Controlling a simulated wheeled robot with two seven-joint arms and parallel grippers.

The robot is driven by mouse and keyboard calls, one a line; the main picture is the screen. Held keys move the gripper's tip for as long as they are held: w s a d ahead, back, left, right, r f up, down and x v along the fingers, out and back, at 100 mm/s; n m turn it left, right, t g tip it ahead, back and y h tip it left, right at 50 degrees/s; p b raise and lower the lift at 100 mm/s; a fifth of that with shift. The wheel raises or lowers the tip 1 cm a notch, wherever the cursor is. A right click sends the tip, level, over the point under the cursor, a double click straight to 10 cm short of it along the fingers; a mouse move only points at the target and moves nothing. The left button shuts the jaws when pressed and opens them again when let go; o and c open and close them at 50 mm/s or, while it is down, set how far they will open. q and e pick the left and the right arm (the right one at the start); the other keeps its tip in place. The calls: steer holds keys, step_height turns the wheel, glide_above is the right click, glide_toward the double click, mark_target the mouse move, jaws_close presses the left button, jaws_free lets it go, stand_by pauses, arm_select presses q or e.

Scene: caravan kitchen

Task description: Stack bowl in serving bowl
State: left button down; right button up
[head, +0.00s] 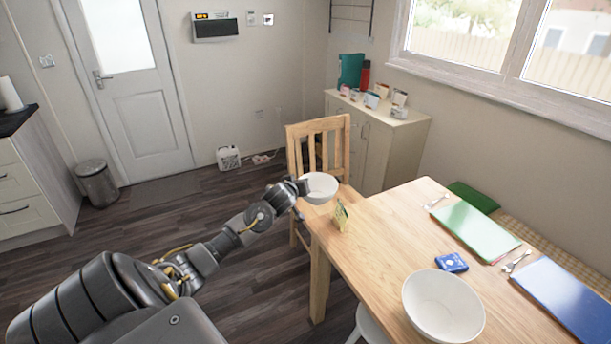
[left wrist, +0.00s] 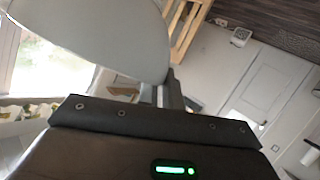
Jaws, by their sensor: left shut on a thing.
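A small white bowl (head: 319,187) is held upright by my left gripper (head: 303,186), which is shut on its left rim. The bowl is beside the far left corner of the wooden table, in front of the chair. In the left wrist view the bowl (left wrist: 95,35) fills the upper left, against the gripper's fingers (left wrist: 160,95). A larger white serving bowl (head: 443,305) stands on the table near its front edge, open side up; no other thing shows in it. My right gripper is not in view.
A small yellow-green card (head: 341,215) stands on the table (head: 385,235) near the held bowl. A blue packet (head: 452,262), a green placemat (head: 474,231), a blue placemat (head: 566,297) and forks lie to the right. A wooden chair (head: 318,132) stands at the table's far end.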

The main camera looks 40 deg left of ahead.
arm_select(q)
steer(key=d+r+m+t+h, duration=0.15)
steer(key=d+r, duration=0.25)
steer(key=d, duration=0.9)
steer(key=d+r+m+h, duration=0.25)
steer(key=d+r, duration=0.25)
steer(key=d, duration=0.7)
steer(key=s+d+r+m+h, duration=0.1)
steer(key=s+d+r+h, duration=0.1)
steer(key=s+d+r, duration=0.5)
steer(key=d+r, duration=0.3)
steer(key=d, duration=0.1)
steer(key=shift+d+r+m+h, duration=0.2)
steer(key=shift+d+m+h, duration=0.1)
steer(key=shift+m, duration=0.1)
